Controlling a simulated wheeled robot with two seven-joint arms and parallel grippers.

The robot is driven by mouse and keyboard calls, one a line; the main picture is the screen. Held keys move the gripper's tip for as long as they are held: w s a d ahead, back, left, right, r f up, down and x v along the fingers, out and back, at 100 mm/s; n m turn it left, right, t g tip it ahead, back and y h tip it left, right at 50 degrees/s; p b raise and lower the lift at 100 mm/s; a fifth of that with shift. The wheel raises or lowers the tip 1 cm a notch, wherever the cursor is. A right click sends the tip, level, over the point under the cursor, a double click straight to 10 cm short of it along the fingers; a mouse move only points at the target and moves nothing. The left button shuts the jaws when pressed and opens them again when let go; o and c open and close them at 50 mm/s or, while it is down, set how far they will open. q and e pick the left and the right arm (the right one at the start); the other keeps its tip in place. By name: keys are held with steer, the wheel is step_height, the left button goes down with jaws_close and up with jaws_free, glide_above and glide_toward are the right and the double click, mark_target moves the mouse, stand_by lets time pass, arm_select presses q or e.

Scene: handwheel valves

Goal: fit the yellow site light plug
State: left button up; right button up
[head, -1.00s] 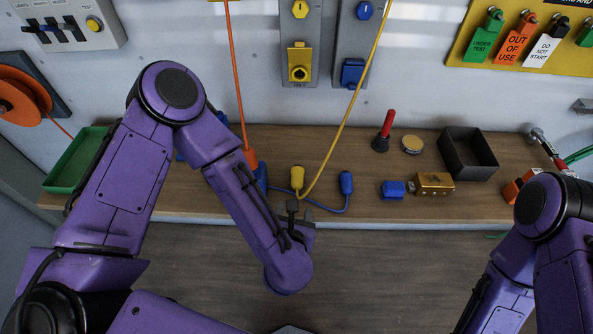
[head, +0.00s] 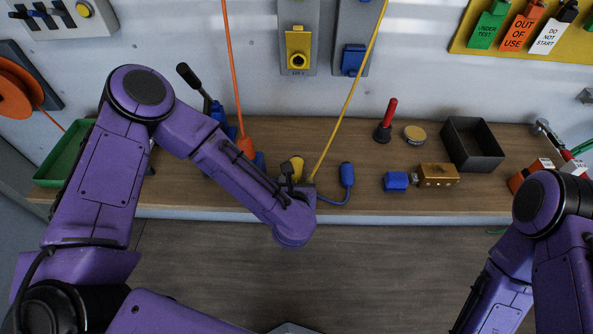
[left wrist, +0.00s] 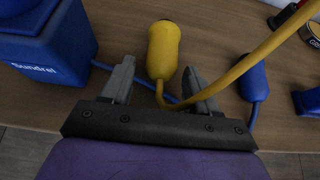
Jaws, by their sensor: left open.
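The yellow plug (head: 296,166) lies on the bench with its yellow cord rising up the wall. In the head view my left wrist partly covers it and hides my left fingers. In the left wrist view my left gripper (left wrist: 158,84) is open, and the yellow plug (left wrist: 163,48) is just beyond and between its fingertips, not gripped. The yellow cord crosses by the right finger. The yellow socket (head: 298,48) is on a grey wall panel above the bench. My right arm shows at the lower right, but its gripper is out of view.
A blue plug (head: 346,175) lies right of the yellow one; its blue cord passes by my left fingers. A blue block-like body (left wrist: 45,45) stands left. A blue socket (head: 353,59), blue block (head: 396,181), brass block (head: 437,175) and black bin (head: 471,144) are to the right.

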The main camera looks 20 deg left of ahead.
mark_target(296, 167)
arm_select(q)
steer(key=c, duration=1)
steer(key=shift+o, duration=0.2)
steer(key=shift+r, duration=0.1)
step_height(296, 167, up, 6)
steer(key=p, duration=0.4)
